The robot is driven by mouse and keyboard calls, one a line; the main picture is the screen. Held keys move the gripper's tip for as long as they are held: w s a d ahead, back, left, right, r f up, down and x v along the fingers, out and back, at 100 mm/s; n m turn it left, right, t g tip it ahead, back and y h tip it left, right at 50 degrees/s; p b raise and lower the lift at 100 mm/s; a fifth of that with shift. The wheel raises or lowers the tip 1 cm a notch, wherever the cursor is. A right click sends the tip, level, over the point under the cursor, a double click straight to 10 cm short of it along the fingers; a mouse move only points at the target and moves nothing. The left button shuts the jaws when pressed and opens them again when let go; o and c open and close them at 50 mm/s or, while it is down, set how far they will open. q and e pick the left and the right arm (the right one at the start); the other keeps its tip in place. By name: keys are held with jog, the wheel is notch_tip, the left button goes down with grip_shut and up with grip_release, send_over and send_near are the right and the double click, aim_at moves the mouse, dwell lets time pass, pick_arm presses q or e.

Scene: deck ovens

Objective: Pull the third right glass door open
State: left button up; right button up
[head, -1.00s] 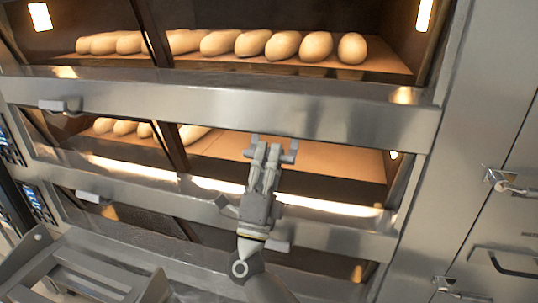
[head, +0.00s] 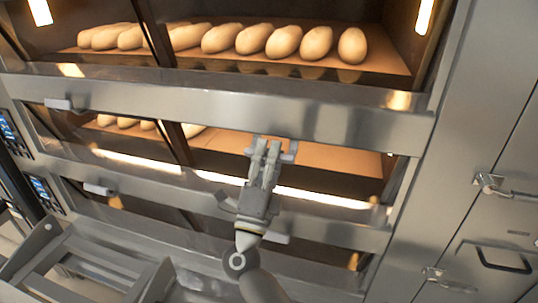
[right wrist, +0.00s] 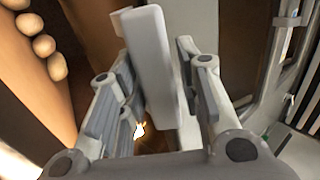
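In the right wrist view the same handle (right wrist: 150,65) lies lengthwise between the two finger pads of the gripper (right wrist: 157,92). The fingers hide the handle's middle in the head view. I cannot tell whether this door stands slightly ajar. My left gripper is not in view.
The upper deck holds loaves (head: 284,41). Closed doors with handles (head: 98,189) lie below and left. Control panels (head: 42,190) are at the far left, and a steel cabinet with latches (head: 495,186) is at the right.

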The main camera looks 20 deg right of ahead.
jog(key=shift+o, duration=0.8)
jog(key=shift+s+f, duration=0.1)
jog(key=v, duration=1.2)
